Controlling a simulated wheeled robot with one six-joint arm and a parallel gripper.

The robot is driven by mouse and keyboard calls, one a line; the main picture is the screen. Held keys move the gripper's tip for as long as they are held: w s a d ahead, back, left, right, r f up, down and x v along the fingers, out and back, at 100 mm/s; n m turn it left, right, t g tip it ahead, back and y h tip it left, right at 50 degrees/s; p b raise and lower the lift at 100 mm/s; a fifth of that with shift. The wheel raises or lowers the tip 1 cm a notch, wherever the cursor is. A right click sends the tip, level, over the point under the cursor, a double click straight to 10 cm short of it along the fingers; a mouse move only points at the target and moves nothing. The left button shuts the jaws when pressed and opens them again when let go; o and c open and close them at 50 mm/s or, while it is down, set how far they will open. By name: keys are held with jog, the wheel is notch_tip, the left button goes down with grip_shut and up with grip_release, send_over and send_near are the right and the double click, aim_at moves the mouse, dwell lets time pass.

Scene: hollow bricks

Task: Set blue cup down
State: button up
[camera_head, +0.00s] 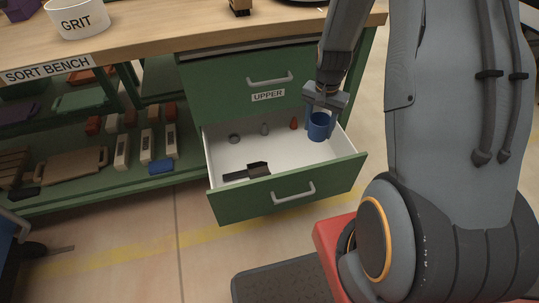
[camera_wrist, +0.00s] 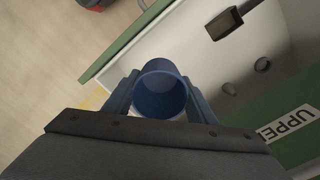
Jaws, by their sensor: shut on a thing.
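The blue cup (camera_head: 319,127) is at the right end of the open lower drawer (camera_head: 288,204) in the head view. My gripper (camera_head: 323,112) reaches down from above and is shut on the cup. In the wrist view the cup (camera_wrist: 161,90) sits upright between the two fingers of my gripper (camera_wrist: 160,98), its mouth facing the camera. Its base is hidden, so I cannot tell whether it touches the drawer floor.
The drawer also holds a black tool (camera_head: 247,172), a grey ring (camera_head: 234,138), a small grey piece (camera_head: 264,128) and an orange-red piece (camera_head: 294,122). The middle of its white floor is mostly clear. The closed drawer marked UPPER (camera_head: 225,85) is above.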

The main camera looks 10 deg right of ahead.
jog(key=w+d+f+m+b, duration=0.2)
jog(key=d+f+m+b, duration=0.25)
jog(key=f+b, duration=0.55)
jog(key=b, duration=0.3)
send_near(322, 157)
jog(key=s+f, duration=0.1)
jog(key=s+a+f, duration=0.1)
jog(key=f, duration=0.1)
jog(key=s+a+f, duration=0.1)
jog(key=f, duration=0.1)
jog(key=shift+s+a+f, duration=0.15)
jog(key=o, duration=1.2)
jog(key=shift+f, duration=0.1)
jog(key=shift+c, duration=0.2)
notch_tip(322, 157, up, 12)
jog(key=p, duration=0.4)
jog(key=shift+r, duration=0.2)
